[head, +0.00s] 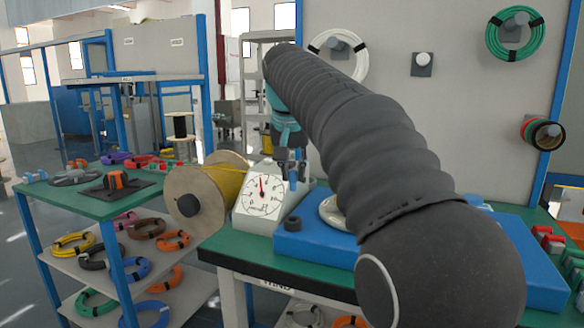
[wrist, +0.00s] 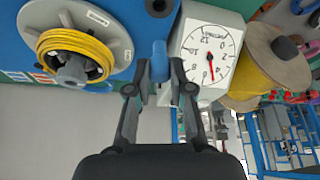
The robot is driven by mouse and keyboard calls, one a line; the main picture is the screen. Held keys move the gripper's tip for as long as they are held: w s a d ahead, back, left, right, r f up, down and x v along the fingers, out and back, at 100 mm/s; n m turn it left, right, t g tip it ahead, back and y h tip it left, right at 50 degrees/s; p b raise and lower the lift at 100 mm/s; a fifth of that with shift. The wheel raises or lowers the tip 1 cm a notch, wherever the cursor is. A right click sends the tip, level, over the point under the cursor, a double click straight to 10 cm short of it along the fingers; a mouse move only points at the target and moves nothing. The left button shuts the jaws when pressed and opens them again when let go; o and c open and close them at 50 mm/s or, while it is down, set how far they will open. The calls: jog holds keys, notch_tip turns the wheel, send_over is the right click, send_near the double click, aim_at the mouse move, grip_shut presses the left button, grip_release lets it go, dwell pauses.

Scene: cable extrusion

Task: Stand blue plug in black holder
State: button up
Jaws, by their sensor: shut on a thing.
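The blue plug (wrist: 159,62) stands out between my fingertips in the wrist view. In the head view it shows as a small blue piece (head: 293,183) at the tips of my gripper (head: 291,165). My gripper (wrist: 159,84) is shut on the plug. The black holder (head: 293,223) is a short round piece at the left front corner of the blue board, below my gripper in the head view. In the wrist view the holder (wrist: 159,6) is cut by the top edge. The plug is apart from the holder, above it.
The white dial gauge (head: 262,195) stands close to the left of my gripper. A yellow cable spool (head: 205,198) is left of it. The blue board (head: 320,245) lies on the green table. A grey reel with yellow cable (wrist: 75,45) is near in the wrist view.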

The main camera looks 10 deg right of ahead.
aim_at(293, 191)
jog(key=shift+f+b, duration=2.9)
jog(key=shift+f, duration=0.15)
jog(key=shift+f+b, duration=0.65)
jog(key=shift+f, duration=0.3)
jog(key=shift+f, duration=0.4)
jog(key=o, duration=0.9)
jog(key=shift+o, duration=0.2)
jog(key=shift+r, duration=0.1)
